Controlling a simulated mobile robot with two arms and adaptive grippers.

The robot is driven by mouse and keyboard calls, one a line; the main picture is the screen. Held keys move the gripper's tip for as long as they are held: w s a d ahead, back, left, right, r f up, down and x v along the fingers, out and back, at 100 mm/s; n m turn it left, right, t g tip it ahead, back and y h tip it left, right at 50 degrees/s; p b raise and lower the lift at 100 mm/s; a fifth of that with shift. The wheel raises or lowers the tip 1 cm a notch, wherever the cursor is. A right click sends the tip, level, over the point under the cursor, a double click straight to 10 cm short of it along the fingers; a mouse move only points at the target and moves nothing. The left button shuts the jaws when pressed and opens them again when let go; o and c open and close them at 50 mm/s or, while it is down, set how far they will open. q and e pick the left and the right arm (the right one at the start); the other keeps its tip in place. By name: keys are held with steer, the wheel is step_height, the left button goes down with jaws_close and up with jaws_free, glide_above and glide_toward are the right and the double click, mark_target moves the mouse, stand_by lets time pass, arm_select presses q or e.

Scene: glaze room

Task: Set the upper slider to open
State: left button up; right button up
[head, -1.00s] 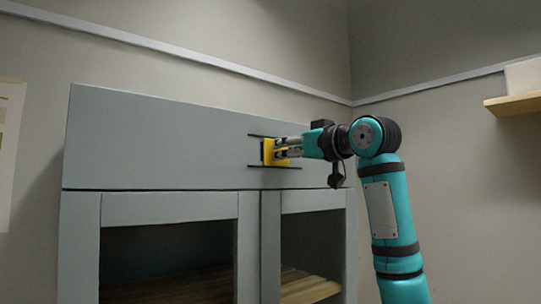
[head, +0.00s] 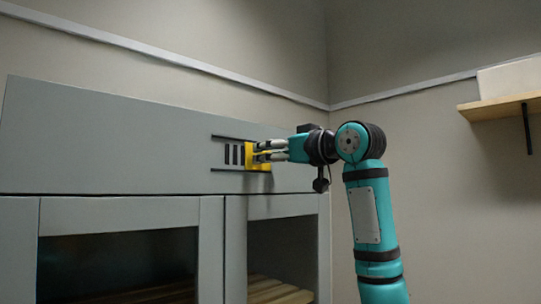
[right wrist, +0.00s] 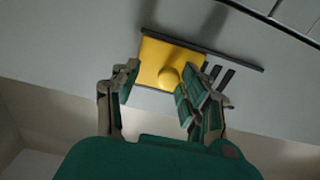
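The upper slider is a yellow plate (head: 250,163) with a round knob, set between two dark rails on the grey cabinet's upper panel. In the head view it sits toward the right of the rails, with dark vertical slots (head: 235,154) bare to its left. The right wrist view shows the yellow plate (right wrist: 158,58) and its knob (right wrist: 168,77). My right gripper (head: 259,151) is at the slider, fingers apart on either side of the knob. In the wrist view (right wrist: 158,92), the right finger is close against the knob; contact is unclear. My left gripper is out of view.
The grey cabinet (head: 110,135) has glazed or open-fronted bays below, with wooden slats inside. A wooden wall shelf (head: 510,105) with a pale box (head: 508,79) is at the right. The wall between cabinet and shelf is clear.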

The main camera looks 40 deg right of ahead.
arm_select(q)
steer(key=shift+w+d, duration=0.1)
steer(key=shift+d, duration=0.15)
arm_select(e)
steer(key=s, duration=1.2)
steer(key=shift+d, duration=0.45)
steer(key=shift+f, duration=0.1)
